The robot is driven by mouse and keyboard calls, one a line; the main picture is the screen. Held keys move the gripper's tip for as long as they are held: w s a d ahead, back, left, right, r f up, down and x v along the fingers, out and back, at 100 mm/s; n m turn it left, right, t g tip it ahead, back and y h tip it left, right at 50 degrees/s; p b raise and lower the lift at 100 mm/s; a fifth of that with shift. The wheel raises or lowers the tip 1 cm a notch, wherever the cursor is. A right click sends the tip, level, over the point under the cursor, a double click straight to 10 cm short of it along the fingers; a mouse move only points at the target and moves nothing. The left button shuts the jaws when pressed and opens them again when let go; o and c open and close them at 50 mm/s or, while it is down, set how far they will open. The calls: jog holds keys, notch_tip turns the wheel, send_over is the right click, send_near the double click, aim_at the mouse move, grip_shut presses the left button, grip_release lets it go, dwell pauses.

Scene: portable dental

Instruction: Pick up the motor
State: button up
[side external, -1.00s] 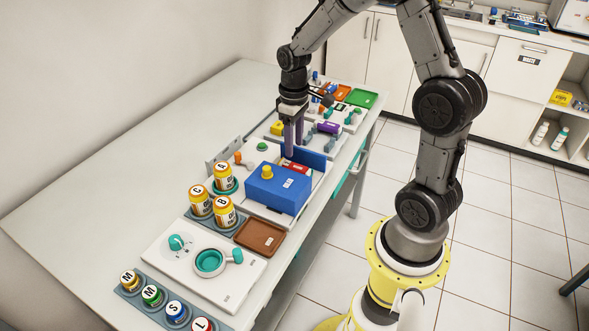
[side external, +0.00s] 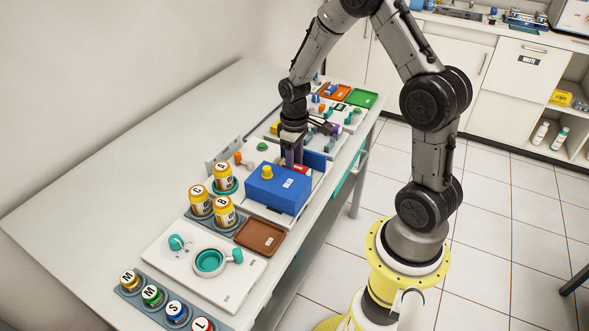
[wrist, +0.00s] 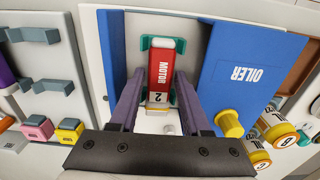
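The motor (wrist: 160,68) is a red block with a white label reading MOTOR and a 2. In the wrist view it sits in a teal holder (wrist: 180,45) between a blue panel and the blue oiler box. My gripper (wrist: 158,92) is open, its two purple fingers on either side of the motor's near end, with visible gaps. In the side external view my gripper (side external: 293,160) points down behind the blue oiler box (side external: 278,190). The motor (side external: 302,168) shows only as a small red patch there, mostly hidden by the oiler and fingers.
The blue panel (wrist: 116,55) stands close on one side of the fingers. The oiler (wrist: 250,75), with a yellow knob (wrist: 229,124), is on the other. Lettered jars (side external: 225,212) and a brown tray (side external: 260,237) stand nearer the camera. The table's left part is clear.

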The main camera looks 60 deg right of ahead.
grip_shut()
jog(key=shift+r, duration=0.15)
